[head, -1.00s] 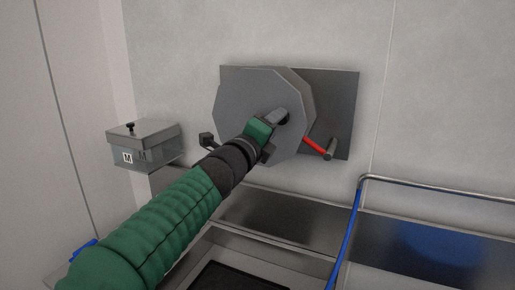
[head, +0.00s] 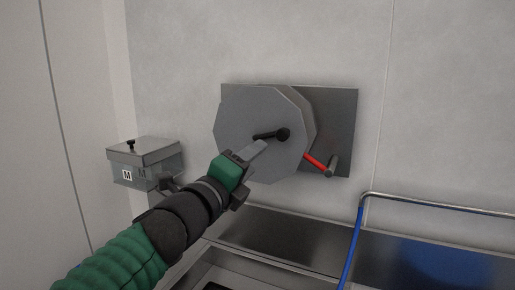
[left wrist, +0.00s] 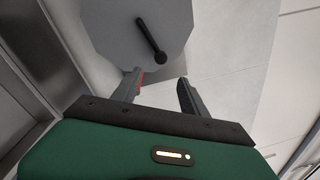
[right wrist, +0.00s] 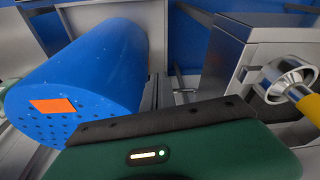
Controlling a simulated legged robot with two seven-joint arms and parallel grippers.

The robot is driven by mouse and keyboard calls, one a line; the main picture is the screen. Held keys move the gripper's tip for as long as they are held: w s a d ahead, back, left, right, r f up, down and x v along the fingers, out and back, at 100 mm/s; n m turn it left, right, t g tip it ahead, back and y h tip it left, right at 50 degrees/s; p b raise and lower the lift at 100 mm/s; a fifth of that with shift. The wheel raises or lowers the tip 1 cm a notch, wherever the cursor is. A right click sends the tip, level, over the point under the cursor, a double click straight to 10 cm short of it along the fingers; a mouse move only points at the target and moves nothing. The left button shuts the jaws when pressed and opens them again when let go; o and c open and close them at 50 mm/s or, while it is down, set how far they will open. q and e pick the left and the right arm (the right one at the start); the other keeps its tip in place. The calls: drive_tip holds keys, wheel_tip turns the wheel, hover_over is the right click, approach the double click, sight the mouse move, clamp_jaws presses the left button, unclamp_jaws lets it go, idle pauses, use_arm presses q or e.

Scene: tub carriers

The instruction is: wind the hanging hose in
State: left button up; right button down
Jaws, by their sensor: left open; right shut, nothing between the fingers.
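A grey many-sided reel (head: 240,110) sits on a dark wall plate (head: 337,110). It has a black crank (head: 270,135) on its face. A short red length (head: 313,160), perhaps the hose, runs from behind the reel to a grey cylinder (head: 331,166). My left gripper (head: 250,166) is open and empty, just below and left of the crank. In the left wrist view the crank (left wrist: 151,40) lies beyond the fingertips (left wrist: 158,85), apart from them. My right gripper (right wrist: 155,93) is shut and empty; its fingers show poorly in the right wrist view.
A lidded box (head: 143,165) marked M is on the wall at the left. Steel counters and a rail (head: 430,202) with a blue upright (head: 351,250) lie below right. In the right wrist view are a blue perforated drum (right wrist: 85,75) and a yellow handle (right wrist: 310,105).

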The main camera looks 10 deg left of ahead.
sight(281, 134)
use_arm(q)
drive_tip(key=w+d+n+p, duration=0.1)
drive_tip(key=w+n+p, duration=0.4)
drive_tip(key=n+p, duration=0.4)
drive_tip(key=w+d+r+n+p, duration=0.1)
drive_tip(key=w+n+p, duration=0.4)
drive_tip(key=n+p, duration=0.4)
drive_tip(key=w+d+r+n+y+p, duration=0.1)
drive_tip(key=w+d+n+p, duration=0.1)
drive_tip(key=w+n+p, duration=0.3)
drive_tip(key=shift+w+n+g+p, duration=0.2)
drive_tip(key=shift+n+g+p, duration=0.2)
drive_tip(key=shift+n+p, duration=2.2)
drive_tip(key=shift+w+f+m+p, duration=0.15)
drive_tip(key=shift+w+m+p, duration=0.25)
drive_tip(key=shift+w, duration=0.05)
drive_tip(key=shift+d, duration=0.1)
clamp_jaws()
